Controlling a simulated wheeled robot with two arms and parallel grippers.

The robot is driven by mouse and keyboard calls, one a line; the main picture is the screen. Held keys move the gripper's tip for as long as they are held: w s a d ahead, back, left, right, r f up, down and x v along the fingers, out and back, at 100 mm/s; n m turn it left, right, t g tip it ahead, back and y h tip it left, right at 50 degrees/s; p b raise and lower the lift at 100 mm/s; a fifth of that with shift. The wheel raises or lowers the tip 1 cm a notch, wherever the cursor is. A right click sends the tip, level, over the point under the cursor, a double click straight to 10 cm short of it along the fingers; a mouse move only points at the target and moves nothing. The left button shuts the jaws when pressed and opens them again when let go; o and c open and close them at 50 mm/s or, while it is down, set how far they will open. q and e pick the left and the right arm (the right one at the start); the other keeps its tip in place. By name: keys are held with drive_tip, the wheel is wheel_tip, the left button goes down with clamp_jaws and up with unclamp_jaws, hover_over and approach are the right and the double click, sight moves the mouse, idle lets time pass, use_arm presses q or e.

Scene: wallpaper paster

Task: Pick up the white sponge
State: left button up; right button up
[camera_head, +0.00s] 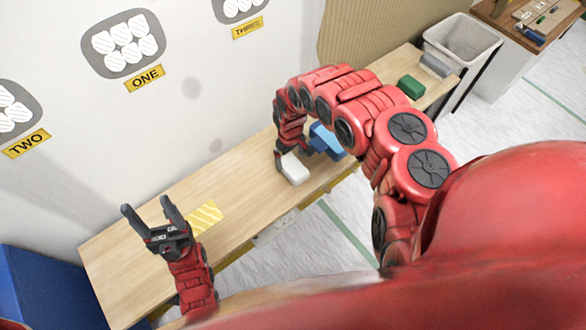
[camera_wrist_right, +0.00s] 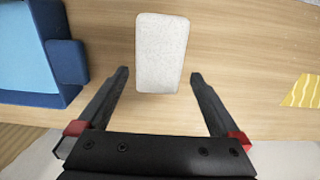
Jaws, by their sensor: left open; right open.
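The white sponge (camera_head: 294,169) lies on the wooden table (camera_head: 120,250), near its middle in the head view. In the right wrist view the sponge (camera_wrist_right: 162,52) is a pale rounded block lying lengthwise ahead of the fingers. My right gripper (camera_wrist_right: 160,78) is open, and the near end of the sponge shows between its fingertips; I cannot tell the height gap. In the head view my right gripper (camera_head: 281,160) is at the sponge, its fingers partly hidden. My left gripper (camera_head: 145,208) is open and empty over the table's left part.
A blue object (camera_head: 325,139) stands right beside the sponge; it fills the left of the wrist view (camera_wrist_right: 35,50). A yellow striped patch (camera_head: 205,217) marks the table to the left. A green block (camera_head: 411,86) and a grey item (camera_head: 436,67) lie at the far right end.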

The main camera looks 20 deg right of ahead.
sight(292, 164)
drive_tip(key=shift+s+d+f, duration=0.1)
drive_tip(key=shift+f, duration=1.1)
drive_tip(key=shift+s+d+f, duration=0.1)
drive_tip(key=shift+f, duration=1.05)
drive_tip(key=c, duration=1.2)
drive_tip(key=shift+o, duration=0.2)
drive_tip(key=shift+r, duration=0.1)
